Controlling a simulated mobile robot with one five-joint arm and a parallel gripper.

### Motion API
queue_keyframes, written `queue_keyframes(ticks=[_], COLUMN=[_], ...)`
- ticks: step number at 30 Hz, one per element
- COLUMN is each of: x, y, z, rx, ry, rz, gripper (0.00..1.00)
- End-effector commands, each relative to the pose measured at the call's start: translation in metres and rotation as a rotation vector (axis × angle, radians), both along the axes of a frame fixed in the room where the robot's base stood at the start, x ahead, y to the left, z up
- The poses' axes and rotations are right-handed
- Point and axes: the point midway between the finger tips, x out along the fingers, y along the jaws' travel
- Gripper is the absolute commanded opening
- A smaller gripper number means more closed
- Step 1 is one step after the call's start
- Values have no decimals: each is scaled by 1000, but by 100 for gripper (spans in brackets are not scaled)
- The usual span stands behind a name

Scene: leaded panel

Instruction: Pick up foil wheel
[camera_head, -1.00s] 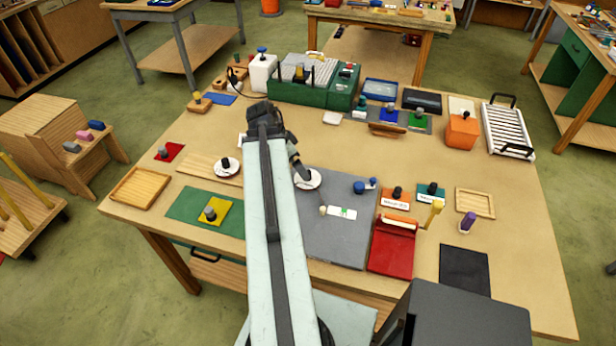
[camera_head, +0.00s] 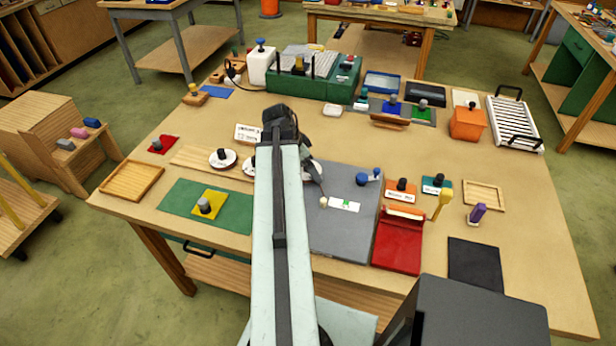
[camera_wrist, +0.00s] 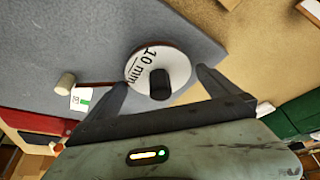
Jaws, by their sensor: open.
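A white round wheel (camera_wrist: 174,62) with a black knob and the marking "10 mm" shows in the wrist view; it appears to be the foil wheel. It lies flat across the edge of the grey mat (camera_wrist: 90,35). My gripper (camera_wrist: 160,79) is open, with one dark finger to the left and one to the right of the wheel in the picture, and nothing held. Whether the fingers are level with the wheel I cannot tell. In the head view the wheel (camera_head: 314,167) is partly hidden behind my arm, at the mat's upper left corner.
Another white wheel (camera_head: 222,160) lies left of my arm, with a third partly hidden beside the arm. A small white peg (camera_head: 323,202) and a white card (camera_head: 345,204) lie on the mat. A blue-knobbed piece (camera_head: 363,179) is to the right.

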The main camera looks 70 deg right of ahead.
Motion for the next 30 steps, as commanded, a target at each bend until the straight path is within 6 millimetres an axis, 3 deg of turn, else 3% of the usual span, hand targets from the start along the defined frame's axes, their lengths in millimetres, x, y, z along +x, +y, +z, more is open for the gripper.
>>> queue_keyframes(ticks=[5,10,20,26,30], x=[0,0,1,1,1], y=[0,0,0,0,0], z=[2,2,7,35,66], rx=[0,0,-1,-1,-1], ry=[0,0,1,1,1], rz=[1,1,2,2,2], gripper=[97,51,51,51,51])
